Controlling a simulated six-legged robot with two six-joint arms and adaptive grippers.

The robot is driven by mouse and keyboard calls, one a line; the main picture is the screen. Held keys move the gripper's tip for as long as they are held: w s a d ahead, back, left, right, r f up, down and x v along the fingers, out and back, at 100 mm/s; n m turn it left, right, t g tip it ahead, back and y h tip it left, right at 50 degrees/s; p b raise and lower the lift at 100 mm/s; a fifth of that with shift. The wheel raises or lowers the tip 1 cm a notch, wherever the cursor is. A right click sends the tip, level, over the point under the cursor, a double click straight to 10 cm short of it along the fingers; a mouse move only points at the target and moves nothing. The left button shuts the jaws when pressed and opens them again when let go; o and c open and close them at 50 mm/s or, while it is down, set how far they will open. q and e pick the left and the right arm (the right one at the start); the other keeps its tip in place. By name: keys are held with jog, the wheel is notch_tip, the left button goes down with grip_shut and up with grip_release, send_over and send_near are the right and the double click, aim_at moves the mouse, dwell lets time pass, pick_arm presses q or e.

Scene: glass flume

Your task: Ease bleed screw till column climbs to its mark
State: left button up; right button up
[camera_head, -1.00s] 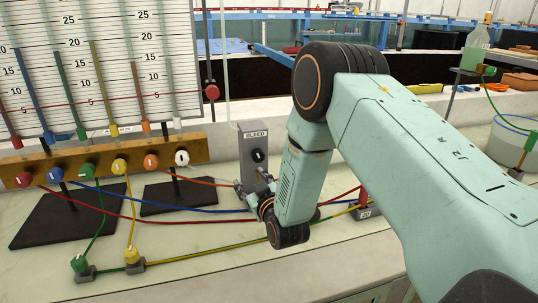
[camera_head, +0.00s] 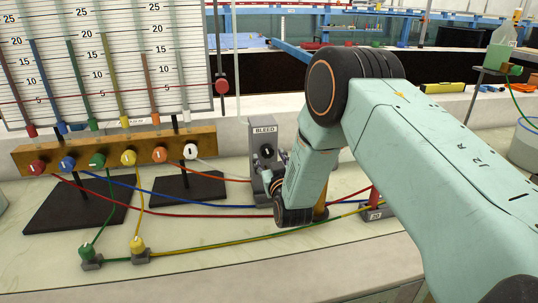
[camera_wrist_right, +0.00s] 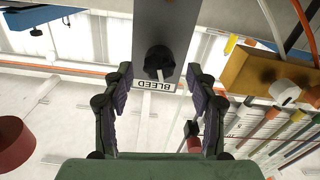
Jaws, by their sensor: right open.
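The grey bleed block (camera_head: 262,130), labelled BLEED, stands on the bench right of the manifold. Its black screw knob (camera_head: 267,150) faces out with a white pointer line; the knob also shows in the right wrist view (camera_wrist_right: 159,58). My right gripper (camera_head: 274,172) is just in front of the block, partly hidden by its own wrist. In the wrist view its fingers (camera_wrist_right: 160,80) are spread, with the knob beyond and between the tips, not gripped. Coloured columns stand against the scale board (camera_head: 105,45). A red line with a red knob (camera_head: 222,86) crosses it low. My left gripper is not in view.
The wooden manifold (camera_head: 120,148) carries several coloured knobs left of the block. Coloured hoses run low along the bench to a small grey block (camera_head: 378,213). Green (camera_head: 87,252) and yellow (camera_head: 137,243) valves sit near the front. Bare bench lies at front centre.

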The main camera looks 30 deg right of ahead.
aim_at(268, 153)
jog(key=shift+x, duration=1.55)
jog(key=shift+c, duration=0.3)
